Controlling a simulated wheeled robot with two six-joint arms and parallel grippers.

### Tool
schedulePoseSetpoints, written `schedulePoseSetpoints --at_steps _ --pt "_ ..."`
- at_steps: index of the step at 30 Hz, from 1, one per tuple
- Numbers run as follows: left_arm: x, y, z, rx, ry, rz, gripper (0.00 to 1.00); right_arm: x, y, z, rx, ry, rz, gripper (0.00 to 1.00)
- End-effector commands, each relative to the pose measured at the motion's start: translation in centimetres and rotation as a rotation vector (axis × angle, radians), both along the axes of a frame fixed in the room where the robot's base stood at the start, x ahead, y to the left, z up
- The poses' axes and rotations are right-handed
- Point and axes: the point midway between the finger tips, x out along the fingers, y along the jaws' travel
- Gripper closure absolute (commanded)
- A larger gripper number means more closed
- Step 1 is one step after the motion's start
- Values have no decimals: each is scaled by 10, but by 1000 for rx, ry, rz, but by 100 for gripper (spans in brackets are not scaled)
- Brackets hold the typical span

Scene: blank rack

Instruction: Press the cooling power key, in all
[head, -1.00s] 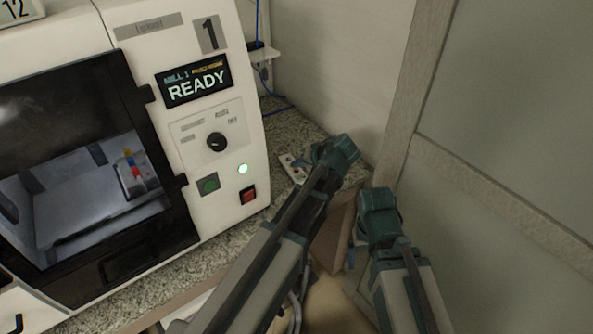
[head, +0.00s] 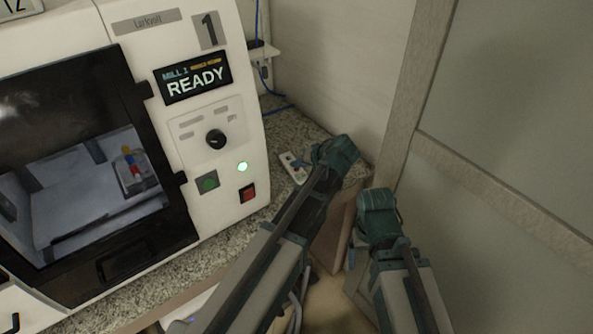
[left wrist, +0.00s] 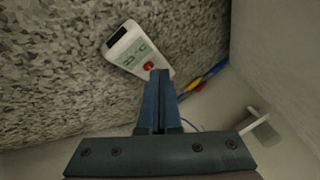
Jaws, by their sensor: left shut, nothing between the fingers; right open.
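A small white remote (left wrist: 124,42) with a dark display, green-marked keys and one red key (left wrist: 149,66) lies on the speckled counter. In the head view the remote (head: 291,165) shows just left of my left gripper (head: 336,152), which partly covers it. In the left wrist view my left gripper (left wrist: 160,74) is shut and empty, its fingertips just beside the red key. I cannot tell whether they touch it. The key labels are too small to read. My right gripper (head: 377,199) is open, lower right, away from the remote.
A white mill (head: 232,110) with a READY display (head: 193,78), a knob and green and red buttons stands left of the remote. Walls close off the back and right. Blue, yellow and red pieces (left wrist: 205,76) lie near the remote in the left wrist view.

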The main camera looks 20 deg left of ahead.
Motion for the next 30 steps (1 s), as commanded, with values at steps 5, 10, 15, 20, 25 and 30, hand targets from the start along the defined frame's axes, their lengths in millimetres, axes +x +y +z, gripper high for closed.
schedulePoseSetpoints --at_steps 5,10,15,20,25,30 --pt "0 0 1 0 0 0 100 0 0 1 0 0 0 13" --pt "0 0 0 0 0 0 100 0 0 0 0 0 0 13" --pt "0 0 -2 0 0 0 100 0 0 -2 0 0 0 13" --pt "0 0 -4 0 0 0 100 0 0 -4 0 0 0 13" --pt "0 0 -6 0 0 0 100 0 0 -6 0 0 0 13" --pt "0 0 -6 0 0 0 100 0 0 -6 0 0 0 13"
